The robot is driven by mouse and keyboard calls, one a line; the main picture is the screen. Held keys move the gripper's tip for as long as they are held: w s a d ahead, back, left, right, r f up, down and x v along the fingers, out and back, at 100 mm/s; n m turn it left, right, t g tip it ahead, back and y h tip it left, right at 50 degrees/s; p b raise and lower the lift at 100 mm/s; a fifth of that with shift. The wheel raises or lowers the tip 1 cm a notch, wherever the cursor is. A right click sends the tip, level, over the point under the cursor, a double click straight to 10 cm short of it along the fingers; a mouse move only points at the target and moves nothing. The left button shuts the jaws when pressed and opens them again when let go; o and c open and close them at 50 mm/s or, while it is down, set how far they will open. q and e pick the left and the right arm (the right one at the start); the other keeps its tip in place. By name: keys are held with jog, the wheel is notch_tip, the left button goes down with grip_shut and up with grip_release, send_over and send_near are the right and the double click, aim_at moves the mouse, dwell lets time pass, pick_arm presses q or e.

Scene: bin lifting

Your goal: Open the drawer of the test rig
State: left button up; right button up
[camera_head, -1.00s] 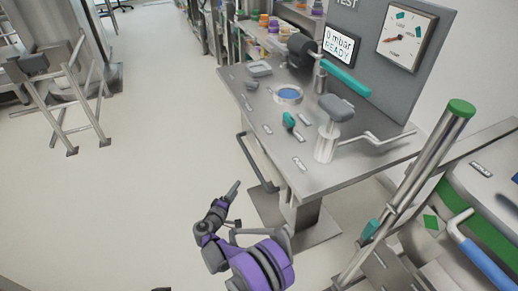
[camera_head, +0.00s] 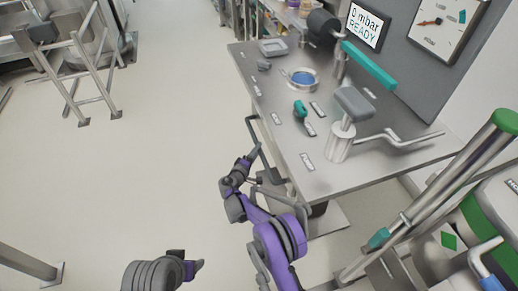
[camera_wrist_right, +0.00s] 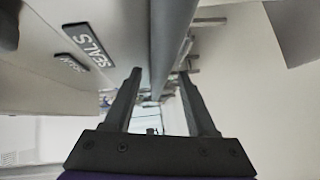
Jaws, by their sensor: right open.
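The test rig (camera_head: 330,172) is a grey metal bench at the right of the head view. A dark bar handle (camera_head: 252,128) runs along its near left side, below the worktop. My right gripper (camera_head: 254,162) is beside this handle, open. In the right wrist view, its two fingers (camera_wrist_right: 158,88) stand apart with a grey bar (camera_wrist_right: 172,40) showing between them. I cannot tell whether they touch it. A panel with a "SEALS" label (camera_wrist_right: 83,43) is to the left there. My left gripper (camera_head: 190,268) shows partly at the bottom edge; its jaws are unclear.
The worktop carries a ring with a blue centre (camera_head: 303,78), a teal-handled part (camera_head: 299,108) and a clamp post (camera_head: 341,140). A slanted metal tube with a green cap (camera_head: 507,120) stands at the right.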

jog(key=shift+x, duration=1.35)
grip_shut()
dwell(0.4)
